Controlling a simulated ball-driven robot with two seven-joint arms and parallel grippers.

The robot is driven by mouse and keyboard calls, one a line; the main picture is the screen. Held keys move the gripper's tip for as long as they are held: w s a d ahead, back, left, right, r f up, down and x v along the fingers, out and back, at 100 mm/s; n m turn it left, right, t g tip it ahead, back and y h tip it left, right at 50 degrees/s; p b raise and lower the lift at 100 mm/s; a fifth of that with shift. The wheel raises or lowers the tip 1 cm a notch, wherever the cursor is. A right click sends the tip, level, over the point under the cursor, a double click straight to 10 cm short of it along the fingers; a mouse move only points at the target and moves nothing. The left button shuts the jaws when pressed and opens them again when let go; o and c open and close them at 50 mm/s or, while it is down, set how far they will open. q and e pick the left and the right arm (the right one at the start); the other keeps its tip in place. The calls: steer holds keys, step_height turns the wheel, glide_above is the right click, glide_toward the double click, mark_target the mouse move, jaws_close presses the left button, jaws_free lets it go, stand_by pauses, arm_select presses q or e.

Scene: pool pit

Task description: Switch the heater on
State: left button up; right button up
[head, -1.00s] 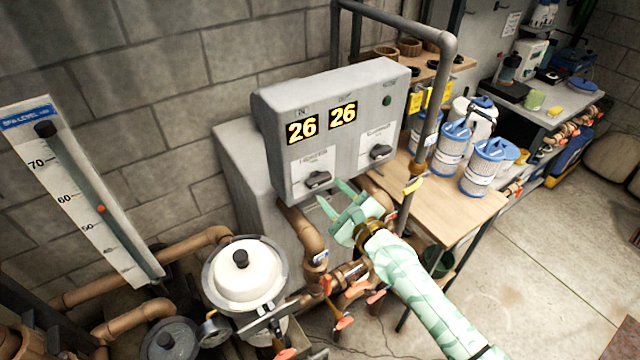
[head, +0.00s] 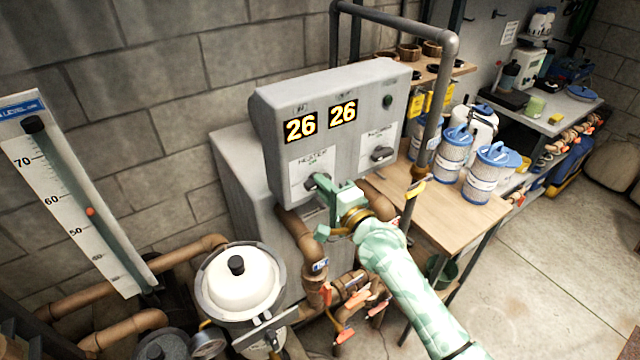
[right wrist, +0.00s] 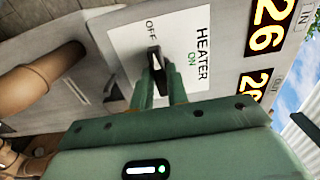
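The heater switch (right wrist: 155,62) is a dark lever knob on a white plate (right wrist: 125,35) marked HEATER, ON and OFF. In the right wrist view its far end points towards the OFF mark. The plate is on a grey control box (head: 270,130). My right gripper (right wrist: 161,92) has its two green fingers on either side of the knob, close together, and appears shut on it. In the head view my right gripper (head: 324,187) reaches the lower left plate and partly hides the knob (head: 314,181). My left gripper is not in view.
A second knob (head: 382,153) sits to the right on the same box, whose displays both read 26. A vertical grey pipe (head: 432,110) stands right of the box. Brown pipes (head: 300,225) and a white-lidded pot (head: 240,280) are below. A wooden table (head: 455,205) is at right.

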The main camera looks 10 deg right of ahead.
jaws_close()
steer(key=m+p, duration=0.2)
steer(key=m, duration=0.1)
steer(key=m+p, duration=0.1)
steer(key=shift+r+m, duration=0.3)
steer(key=shift+m, duration=0.1)
steer(key=m, duration=0.3)
steer(key=shift+f+m+p, duration=0.1)
steer(key=shift+m+p, duration=0.2)
steer(key=shift+p, duration=0.1)
steer(key=m, duration=0.3)
steer(key=shift+f, duration=0.1)
steer(key=m, duration=0.7)
steer(key=shift+f+p, duration=0.1)
steer(key=shift+p, duration=0.3)
steer(key=o, duration=0.7)
jaws_free()
steer(key=shift+s, duration=0.1)
